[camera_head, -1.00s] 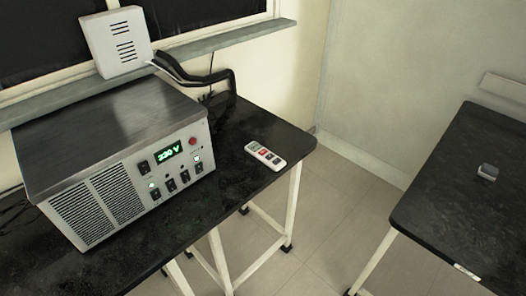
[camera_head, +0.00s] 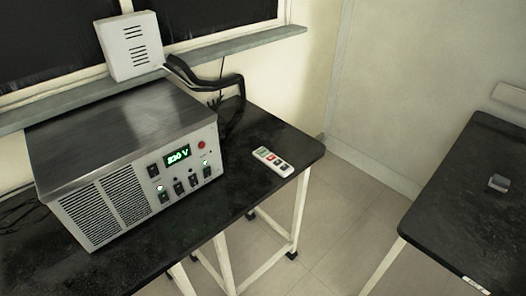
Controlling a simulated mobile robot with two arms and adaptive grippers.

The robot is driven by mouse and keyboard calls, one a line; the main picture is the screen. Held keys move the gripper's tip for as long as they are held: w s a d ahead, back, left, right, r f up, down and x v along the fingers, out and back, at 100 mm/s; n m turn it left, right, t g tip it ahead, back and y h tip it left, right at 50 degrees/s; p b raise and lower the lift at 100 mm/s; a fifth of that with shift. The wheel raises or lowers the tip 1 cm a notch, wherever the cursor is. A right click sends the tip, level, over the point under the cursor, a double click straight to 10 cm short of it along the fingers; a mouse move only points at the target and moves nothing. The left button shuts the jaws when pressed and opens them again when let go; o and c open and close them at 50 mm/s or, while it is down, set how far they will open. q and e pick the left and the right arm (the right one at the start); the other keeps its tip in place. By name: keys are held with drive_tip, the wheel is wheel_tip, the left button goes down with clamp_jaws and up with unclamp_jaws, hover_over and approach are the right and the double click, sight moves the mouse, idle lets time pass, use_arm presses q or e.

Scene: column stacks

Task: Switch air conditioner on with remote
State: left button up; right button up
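A white remote (camera_head: 273,161) with green, red and dark buttons lies flat on the black table (camera_head: 262,130), near its right end. It is to the right of a large grey metal power unit (camera_head: 125,150), whose green display reads about 230 V. No air conditioner that I can identify is in view. A white box with slots (camera_head: 130,46) stands at the window sill behind the power unit; I cannot tell what it is. Neither of my grippers is in view.
A second black table (camera_head: 465,205) at the right holds a small grey object (camera_head: 498,183). Open floor (camera_head: 345,215) lies between the tables. Black cables (camera_head: 215,80) rise behind the power unit. A grey sill (camera_head: 225,48) runs along the wall.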

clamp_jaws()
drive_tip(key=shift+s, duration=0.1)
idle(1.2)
